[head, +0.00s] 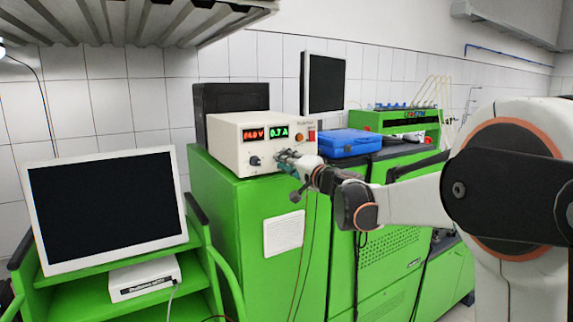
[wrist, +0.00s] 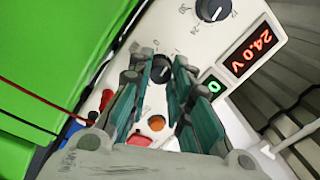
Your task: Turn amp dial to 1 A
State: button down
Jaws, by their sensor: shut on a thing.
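The cream power supply (head: 235,135) stands on the green cabinet. Its red display (head: 253,134) reads about 24.0 V, and its green display (head: 278,132) reads about 0.7 A. The black amp dial (wrist: 161,70) sits between my fingertips. My gripper (wrist: 160,68) is shut on it, with a teal-padded finger on either side. In the head view my gripper (head: 284,156) reaches the panel below the green display and hides the dial.
The black voltage dial (head: 254,161) is left of my gripper; it also shows in the wrist view (wrist: 212,9). An orange button (wrist: 156,122) and a red switch (wrist: 140,139) are close to my fingers. A blue case (head: 345,142) stands to the right.

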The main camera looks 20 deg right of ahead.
jog(key=shift+m+b, duration=0.3)
jog(key=shift+m, duration=1.2)
jog(key=c, duration=1.4)
grip_release()
jog(key=v, duration=1.2)
jog(key=shift+a+f, duration=0.1)
